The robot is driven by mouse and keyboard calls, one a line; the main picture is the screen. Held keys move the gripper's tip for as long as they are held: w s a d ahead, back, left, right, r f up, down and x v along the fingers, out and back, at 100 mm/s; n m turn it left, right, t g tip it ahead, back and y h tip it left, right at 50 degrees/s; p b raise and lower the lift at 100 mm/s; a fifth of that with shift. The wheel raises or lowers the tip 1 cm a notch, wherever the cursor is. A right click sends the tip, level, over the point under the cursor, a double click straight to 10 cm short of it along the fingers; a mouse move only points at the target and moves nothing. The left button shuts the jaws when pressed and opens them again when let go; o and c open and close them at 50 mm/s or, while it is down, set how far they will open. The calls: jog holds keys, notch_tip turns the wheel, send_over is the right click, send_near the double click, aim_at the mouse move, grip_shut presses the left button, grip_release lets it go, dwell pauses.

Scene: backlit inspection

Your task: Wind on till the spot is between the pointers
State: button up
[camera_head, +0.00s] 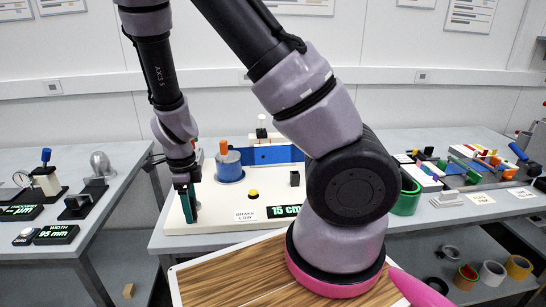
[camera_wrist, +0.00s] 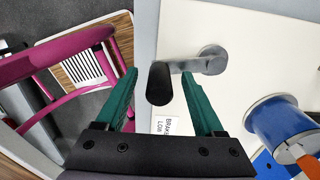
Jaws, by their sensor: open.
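A crank with a grey hub (camera_wrist: 211,60) and a black handle (camera_wrist: 159,84) is on the white board (camera_head: 225,195). My gripper (camera_wrist: 160,74) is open, its green fingers on either side of the black handle with gaps showing; I cannot tell how deep the handle sits. My gripper also shows in the head view (camera_head: 187,204), at the board's left end, where it hides the crank. A blue reel (camera_head: 229,168) with an orange peg (camera_head: 223,147) stands nearby. A blue strip (camera_head: 275,155) runs right, behind my arm. I cannot make out the spot or the pointers.
A brake label (camera_head: 245,216), a yellow button (camera_head: 253,194), a black block (camera_head: 294,179) and a green-lit "15 CM" display (camera_head: 284,210) are on the board. Other benches with equipment stand left (camera_head: 85,225) and right (camera_head: 460,210). My arm covers the board's right part.

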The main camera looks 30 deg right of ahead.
jog(key=shift+a+r, duration=0.1)
jog(key=shift+r, duration=3.95)
